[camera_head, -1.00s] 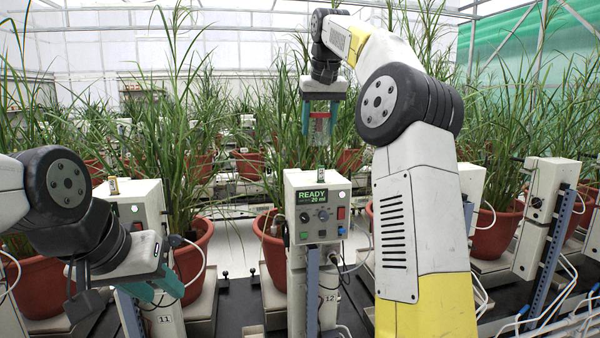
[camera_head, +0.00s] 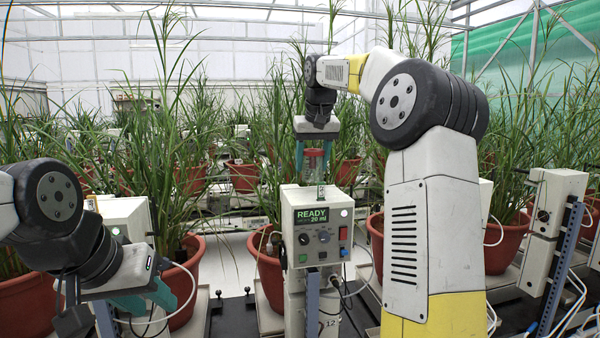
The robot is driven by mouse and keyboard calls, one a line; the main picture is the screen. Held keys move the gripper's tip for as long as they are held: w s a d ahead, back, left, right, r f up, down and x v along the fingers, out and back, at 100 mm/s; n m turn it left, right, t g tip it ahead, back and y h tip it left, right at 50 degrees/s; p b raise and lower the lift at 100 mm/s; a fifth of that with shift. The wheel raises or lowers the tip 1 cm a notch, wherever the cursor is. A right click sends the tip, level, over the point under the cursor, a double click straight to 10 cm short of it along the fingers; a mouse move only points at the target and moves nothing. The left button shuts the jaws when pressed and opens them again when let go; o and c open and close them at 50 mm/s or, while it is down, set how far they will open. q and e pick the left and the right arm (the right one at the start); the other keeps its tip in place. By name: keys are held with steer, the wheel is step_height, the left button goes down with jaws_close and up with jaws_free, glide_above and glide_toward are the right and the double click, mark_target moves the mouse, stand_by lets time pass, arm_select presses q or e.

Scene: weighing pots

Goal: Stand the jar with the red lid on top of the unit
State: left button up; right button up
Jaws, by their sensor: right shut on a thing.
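The jar with the red lid (camera_head: 314,153) is clear-sided and upright between the teal fingers of my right gripper (camera_head: 314,160), which is shut on it. The jar is over the top of the unit (camera_head: 317,218), a cream box with a display reading READY 20 ml. Its lower end is close to the unit's top; I cannot tell whether it touches. My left gripper (camera_head: 150,300) is low at the left, its teal fingers apart and empty, in front of another cream unit (camera_head: 125,217).
A small upright piece (camera_head: 320,193) stands on the unit's top near the front. Potted plants (camera_head: 268,275) with long leaves stand around and behind. Another unit (camera_head: 552,215) stands at the right. Cables hang beside the units.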

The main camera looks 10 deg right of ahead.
steer(key=shift+f, duration=1.3)
steer(key=o, duration=1.4)
steer(key=shift+f, duration=0.1)
steer(key=v, duration=1.2)
steer(key=s+a+f, duration=0.2)
steer(key=s+a, duration=0.1)
steer(key=s, duration=0.5)
steer(key=s+f, duration=0.6)
steer(key=s, duration=0.1)
steer(key=s+a+f+t+y, duration=0.1)
steer(key=s+f, duration=0.6)
steer(key=s+f+y, duration=0.1)
steer(key=s+f, duration=0.6)
steer(key=shift+s+a+t, duration=0.2)
steer(key=shift+a+t, duration=0.1)
steer(key=shift+a, duration=0.1)
